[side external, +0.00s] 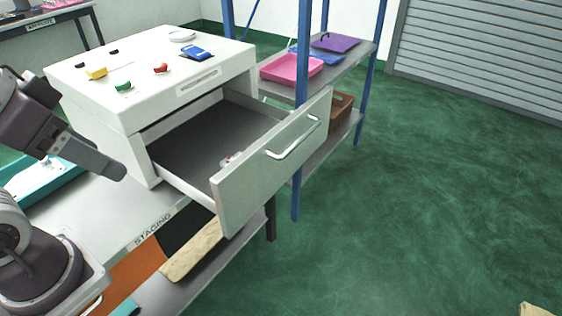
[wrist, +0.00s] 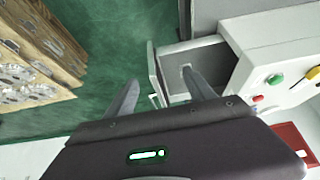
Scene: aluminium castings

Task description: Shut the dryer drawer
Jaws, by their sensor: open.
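The white dryer (side external: 150,65) stands on the bench, and its drawer (side external: 205,140) is pulled far out. The drawer's pale front panel (side external: 270,165) has a bar handle (side external: 293,140). A small red and white item (side external: 230,159) lies inside against the front panel. My gripper (side external: 115,172) is left of the dryer, apart from the drawer. In the wrist view my gripper (wrist: 160,90) is open and empty, with its fingers spread. The drawer front (wrist: 154,76) appears between the fingertips there, and one finger overlaps the view of the drawer's inside (wrist: 192,55).
Several coloured pieces lie on the dryer top, including a blue one (side external: 196,53). A blue-posted shelf (side external: 300,120) with a pink tray (side external: 291,69) stands close behind the drawer. Wooden crates with castings (wrist: 35,60) show at left in the wrist view. Green floor (side external: 430,190) is open at right.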

